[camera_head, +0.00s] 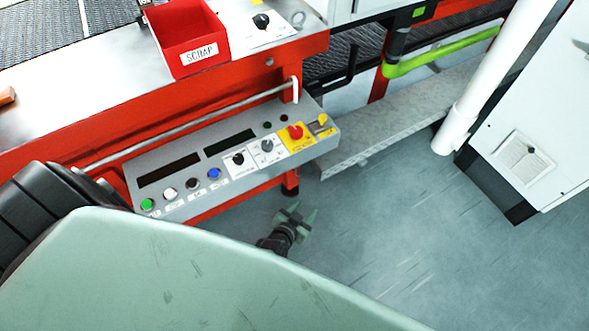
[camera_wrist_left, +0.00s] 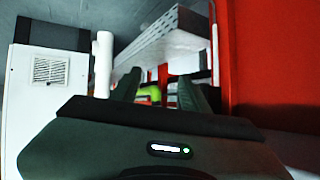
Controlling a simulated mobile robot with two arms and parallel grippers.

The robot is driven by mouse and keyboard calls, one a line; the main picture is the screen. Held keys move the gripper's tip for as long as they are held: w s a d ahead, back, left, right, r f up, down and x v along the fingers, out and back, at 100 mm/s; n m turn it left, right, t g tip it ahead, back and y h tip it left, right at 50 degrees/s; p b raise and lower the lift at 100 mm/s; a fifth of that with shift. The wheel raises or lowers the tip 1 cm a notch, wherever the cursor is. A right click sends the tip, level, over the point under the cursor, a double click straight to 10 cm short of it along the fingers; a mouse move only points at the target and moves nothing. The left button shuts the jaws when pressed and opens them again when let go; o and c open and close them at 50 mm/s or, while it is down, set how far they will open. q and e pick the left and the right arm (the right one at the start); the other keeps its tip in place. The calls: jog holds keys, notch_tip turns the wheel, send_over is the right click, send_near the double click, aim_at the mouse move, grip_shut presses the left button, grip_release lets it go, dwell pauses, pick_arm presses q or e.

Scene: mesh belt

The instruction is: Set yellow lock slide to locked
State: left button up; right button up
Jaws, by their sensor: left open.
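The yellow lock slide (camera_head: 322,120) is a small yellow piece at the right end of the grey control panel (camera_head: 215,165), beside a red knob (camera_head: 296,132) on a yellow plate. Its exact position is too small to read. My left gripper (camera_head: 297,215) is open and empty, below and in front of the panel's right end, apart from the slide. In the left wrist view its two fingers (camera_wrist_left: 163,88) are spread. I cannot make out the slide there. My right gripper is not in view.
The panel also carries selector knobs (camera_head: 267,146) and several push buttons (camera_head: 214,173). A red scrap bin (camera_head: 188,38) stands on the bench above. A grey metal tray (camera_head: 400,117) sits right of the panel, then a white pipe (camera_head: 485,80) and white cabinet (camera_head: 540,120).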

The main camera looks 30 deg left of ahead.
pick_arm(q)
jog(key=shift+s+a+f+g, duration=0.2)
jog(key=shift+s+f, duration=0.15)
jog(key=shift+s, duration=0.25)
jog(key=shift+s+a+f+g, duration=0.1)
jog(key=shift+s+f+g, duration=0.1)
jog(key=shift+s+f, duration=0.25)
jog(key=shift+s+r, duration=0.1)
jog(key=shift+r, duration=0.05)
